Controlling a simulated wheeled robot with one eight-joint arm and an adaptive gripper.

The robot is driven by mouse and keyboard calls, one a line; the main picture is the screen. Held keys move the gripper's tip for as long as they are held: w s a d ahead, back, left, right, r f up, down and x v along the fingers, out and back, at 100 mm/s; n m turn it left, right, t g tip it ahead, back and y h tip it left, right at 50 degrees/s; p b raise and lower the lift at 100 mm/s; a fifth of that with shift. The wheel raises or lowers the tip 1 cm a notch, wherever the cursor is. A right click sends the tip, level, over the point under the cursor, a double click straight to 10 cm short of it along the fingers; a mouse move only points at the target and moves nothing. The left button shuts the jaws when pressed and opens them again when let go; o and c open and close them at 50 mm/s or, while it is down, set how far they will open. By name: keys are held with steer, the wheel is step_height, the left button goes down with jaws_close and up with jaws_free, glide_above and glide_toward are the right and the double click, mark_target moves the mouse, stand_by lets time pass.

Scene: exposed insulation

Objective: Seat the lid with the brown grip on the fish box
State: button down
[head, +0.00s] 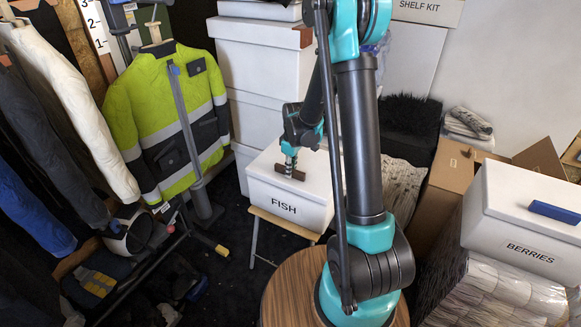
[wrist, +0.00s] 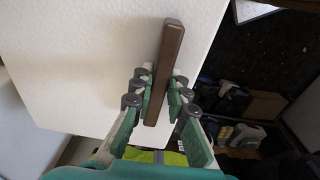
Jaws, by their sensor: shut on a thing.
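The white fish box (head: 283,206), labelled FISH, stands on a small wooden-edged stand near the middle of the head view. A white lid (head: 318,171) with a brown grip (head: 291,172) lies level at the top of the box. Whether it is fully down on the rim I cannot tell. My gripper (head: 289,163) comes down from above onto the grip. In the wrist view my gripper (wrist: 160,97) is shut on the brown grip (wrist: 170,60), with the fingers on both sides of it. The white lid (wrist: 80,55) spreads beneath, and the box walls are hidden there.
A stand (head: 285,224) holds the fish box. White boxes (head: 262,60) are stacked behind it. A hi-vis jacket (head: 165,115) hangs to the left. A berries box (head: 520,240), with a blue grip (head: 554,212) on top, stands at right. A round wooden top (head: 290,290) is in front.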

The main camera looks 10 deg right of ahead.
steer(key=shift+f, duration=0.25)
steer(key=c, duration=1.4)
jaws_free()
step_height(320, 180, up, 12)
steer(key=s+d+f+m+t, duration=0.1)
steer(key=s+d+m, duration=0.2)
steer(key=s, duration=0.4)
steer(key=s+d+f+m+t, duration=0.1)
steer(key=s+d+m, duration=0.2)
steer(key=s, duration=0.5)
steer(key=s+d+m+t, duration=0.1)
steer(key=s+m, duration=0.3)
steer(key=s, duration=0.4)
steer(key=shift+s+d+f+m+t+h, duration=0.1)
steer(key=shift+d+f+m+t+h, duration=0.1)
steer(key=shift+d, duration=0.25)
steer(key=shift+s+d+f+m+t+h, duration=0.1)
steer(key=shift+d+f+m+h, duration=0.1)
steer(key=shift+d, duration=0.25)
